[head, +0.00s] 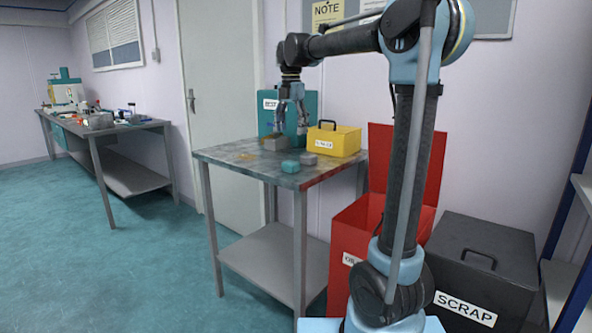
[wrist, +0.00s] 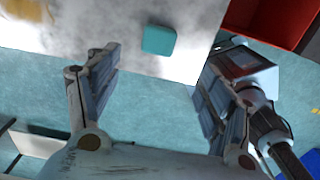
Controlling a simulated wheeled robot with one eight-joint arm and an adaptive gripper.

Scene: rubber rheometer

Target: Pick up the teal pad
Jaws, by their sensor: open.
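The teal pad (head: 290,166) is a small rounded block lying near the front edge of the grey worktable (head: 232,152). In the wrist view the teal pad (wrist: 159,40) lies beyond my fingertips, roughly centred between them and apart from both. My gripper (head: 289,124) hangs pointing down over the back part of the table, behind the pad in the head view. In the wrist view my gripper (wrist: 160,62) has its two fingers spread wide, with nothing between them.
An open red bin (head: 350,220) and a black SCRAP bin (head: 482,255) stand right of the table.

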